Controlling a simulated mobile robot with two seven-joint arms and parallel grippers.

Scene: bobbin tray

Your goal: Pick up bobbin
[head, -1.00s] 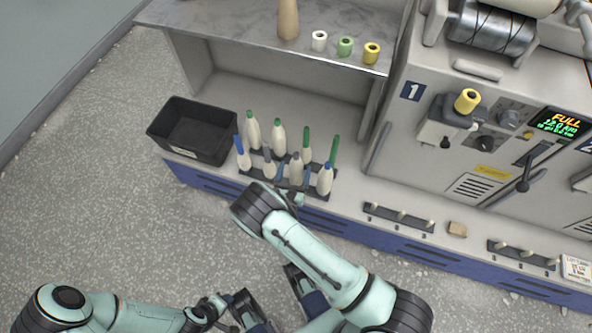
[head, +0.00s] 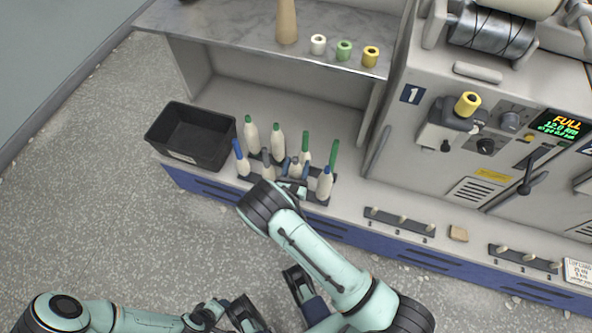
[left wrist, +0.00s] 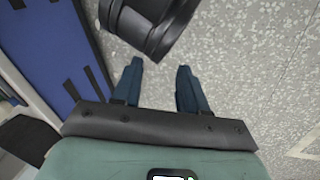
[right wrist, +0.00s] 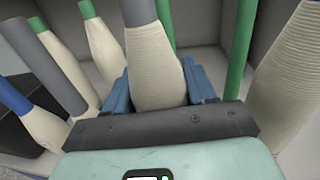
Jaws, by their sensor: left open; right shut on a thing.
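Several cream bobbins with green, blue or grey tops stand upright in a dark tray (head: 318,199) on the low shelf. My right gripper (right wrist: 158,82) is shut on a cream bobbin (right wrist: 157,62) with a grey top, the front middle one in the head view (head: 295,166). Its blue fingers lie on either side of the bobbin; the bobbin's base is hidden in the right wrist view. Neighbouring bobbins stand close on both sides. My left gripper (left wrist: 160,75) is open and empty, low above the floor, far from the tray.
A black bin (head: 192,136) stands left of the tray. Yarn cones (head: 344,50) stand on the upper shelf. The machine (head: 440,90) rises at right, with peg racks (head: 400,222) and a tan block (head: 458,233) on the ledge below.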

